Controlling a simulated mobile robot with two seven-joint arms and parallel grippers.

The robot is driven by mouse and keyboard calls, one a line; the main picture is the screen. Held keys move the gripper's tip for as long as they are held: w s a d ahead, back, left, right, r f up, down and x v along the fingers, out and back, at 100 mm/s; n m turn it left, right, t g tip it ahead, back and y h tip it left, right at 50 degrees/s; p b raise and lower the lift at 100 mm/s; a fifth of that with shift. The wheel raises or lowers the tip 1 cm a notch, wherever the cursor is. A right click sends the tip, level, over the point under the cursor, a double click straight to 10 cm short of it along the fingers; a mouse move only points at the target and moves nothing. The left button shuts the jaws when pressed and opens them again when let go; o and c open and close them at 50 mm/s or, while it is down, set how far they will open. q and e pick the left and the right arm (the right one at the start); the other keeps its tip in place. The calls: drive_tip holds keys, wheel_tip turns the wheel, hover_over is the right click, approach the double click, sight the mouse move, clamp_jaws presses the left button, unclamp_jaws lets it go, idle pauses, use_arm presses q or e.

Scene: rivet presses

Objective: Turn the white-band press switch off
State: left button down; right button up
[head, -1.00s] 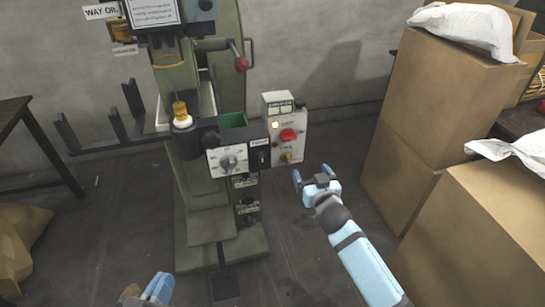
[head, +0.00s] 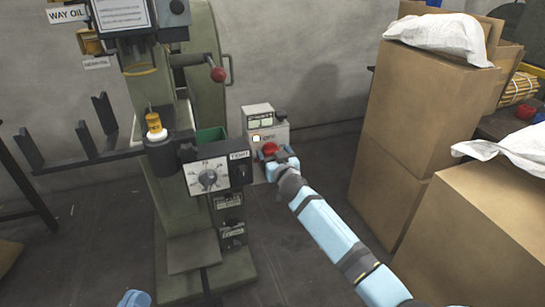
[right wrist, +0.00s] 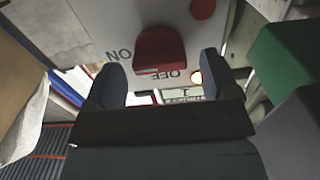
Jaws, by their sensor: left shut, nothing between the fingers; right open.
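The red switch knob (head: 269,149) is on the front of a grey-white control box (head: 257,112) beside the green press (head: 178,222). A pale lamp (head: 256,138) on the box is lit. In the right wrist view the knob (right wrist: 160,48) stands between the words ON and OFF, which appear upside down. My right gripper (head: 282,160) is open at the box, with its fingers on either side of and just short of the knob; I cannot tell if they touch it. Only a light blue bit of my left gripper (head: 133,298) shows at the bottom edge, shut and empty.
A dial box (head: 208,176) stands left of the switch box. A lever with a red ball (head: 218,75) sticks out above. Stacked cardboard boxes (head: 418,105) fill the right. The floor between press and boxes is clear.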

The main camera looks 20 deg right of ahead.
drive_tip(key=shift+w, duration=0.6)
use_arm(q)
drive_tip(key=shift+f, duration=0.4)
use_arm(e)
drive_tip(key=c, duration=0.9)
